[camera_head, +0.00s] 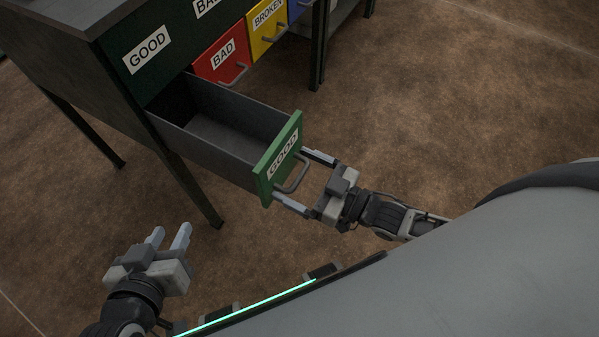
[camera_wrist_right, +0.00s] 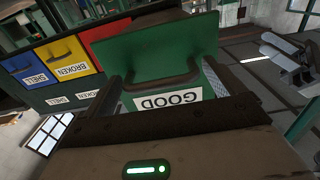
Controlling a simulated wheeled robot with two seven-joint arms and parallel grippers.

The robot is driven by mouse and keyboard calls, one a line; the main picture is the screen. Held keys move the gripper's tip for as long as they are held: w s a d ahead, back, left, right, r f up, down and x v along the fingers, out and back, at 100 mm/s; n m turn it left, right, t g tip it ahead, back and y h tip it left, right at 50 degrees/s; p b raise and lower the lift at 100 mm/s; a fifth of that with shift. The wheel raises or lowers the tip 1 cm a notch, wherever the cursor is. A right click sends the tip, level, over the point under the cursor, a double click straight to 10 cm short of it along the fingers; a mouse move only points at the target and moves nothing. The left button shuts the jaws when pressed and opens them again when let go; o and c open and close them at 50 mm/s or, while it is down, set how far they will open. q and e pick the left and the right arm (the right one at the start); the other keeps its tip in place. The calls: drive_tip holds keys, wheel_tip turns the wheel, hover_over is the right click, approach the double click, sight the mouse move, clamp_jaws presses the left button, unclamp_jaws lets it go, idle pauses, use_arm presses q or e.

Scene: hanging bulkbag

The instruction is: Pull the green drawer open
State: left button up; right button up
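The green drawer (camera_head: 279,159), labelled GOOD, stands pulled well out of the dark cabinet, and its grey inside looks empty. Its grey bar handle (camera_head: 293,177) sits on the green front. My right gripper (camera_head: 290,175) is at the front with its fingers spread wide, one on each side of the handle. The handle (camera_wrist_right: 162,82) shows between the fingers in the right wrist view, with a gap on both sides. My left gripper (camera_head: 168,237) is low at the left, away from the drawer, its fingers apart and empty.
The cabinet (camera_head: 120,75) also has shut red (camera_head: 222,60), yellow (camera_head: 267,28) and blue (camera_head: 297,8) drawers to the right of the green one. Cabinet legs (camera_head: 195,190) stand beneath and beside the open drawer. The brown floor (camera_head: 450,90) is clear at the right.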

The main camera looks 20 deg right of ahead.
use_arm(q)
drive_tip(key=shift+w, duration=0.1)
idle(0.4)
drive_tip(key=r, duration=0.1)
drive_tip(key=p, duration=0.1)
drive_tip(key=r, duration=0.1)
drive_tip(key=shift+s+a+r+t, duration=0.2)
drive_tip(key=shift+a+r+t, duration=0.1)
drive_tip(key=shift+r, duration=0.05)
use_arm(e)
drive_tip(key=v, duration=1.6)
use_arm(q)
drive_tip(key=shift+f, duration=0.15)
